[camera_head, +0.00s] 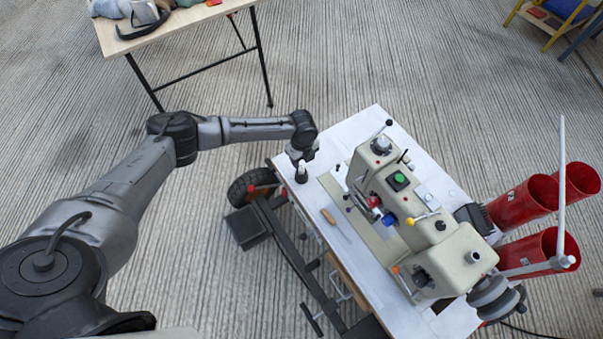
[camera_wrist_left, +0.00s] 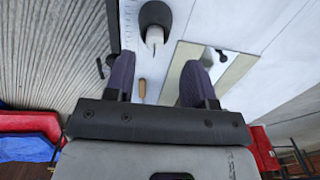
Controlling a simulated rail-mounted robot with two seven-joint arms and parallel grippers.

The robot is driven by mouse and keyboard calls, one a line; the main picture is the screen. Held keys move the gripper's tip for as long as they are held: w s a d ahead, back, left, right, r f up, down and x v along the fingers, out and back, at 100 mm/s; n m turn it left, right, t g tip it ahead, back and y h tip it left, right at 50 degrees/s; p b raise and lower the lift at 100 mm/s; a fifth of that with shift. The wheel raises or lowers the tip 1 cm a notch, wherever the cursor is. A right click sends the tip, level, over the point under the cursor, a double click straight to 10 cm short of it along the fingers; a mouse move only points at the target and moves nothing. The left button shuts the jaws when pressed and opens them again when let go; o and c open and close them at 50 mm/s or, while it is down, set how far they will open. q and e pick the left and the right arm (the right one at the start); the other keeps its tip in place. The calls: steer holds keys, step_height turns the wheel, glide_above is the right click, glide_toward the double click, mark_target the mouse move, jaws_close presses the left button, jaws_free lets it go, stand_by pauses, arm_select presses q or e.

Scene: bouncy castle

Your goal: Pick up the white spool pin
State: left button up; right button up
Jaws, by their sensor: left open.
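The white spool pin (camera_wrist_left: 155,36) shows in the left wrist view as a short white post on a round dark base, just beyond and between my open fingers. In the head view its dark base (camera_head: 301,176) stands on the left part of the white table, below my left gripper (camera_head: 301,159). In the left wrist view my left gripper (camera_wrist_left: 158,78) has its two purple-grey fingers spread, with nothing held between them. The fingertips look apart from the pin; the exact height gap is hard to tell. My right gripper is not in view.
A beige sewing machine (camera_head: 413,205) fills the right of the white table (camera_head: 350,130). A wooden-handled awl (camera_head: 329,217) lies near the pin. Red cylinders (camera_head: 525,203) and a tall white pole (camera_head: 562,185) stand at the right. Another table (camera_head: 185,22) is at the back left.

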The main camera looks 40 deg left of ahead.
mark_target(301, 169)
arm_select(q)
steer(key=shift+s+d+f+b, duration=0.1)
steer(key=shift+s+f+b, duration=0.1)
steer(key=shift+f+b, duration=1)
steer(key=shift+s+d+f+b, duration=0.15)
steer(key=shift+f+b, duration=0.45)
steer(key=shift+f, duration=1.05)
steer(key=shift+a, duration=0.1)
steer(key=shift+c, duration=0.8)
jaws_close()
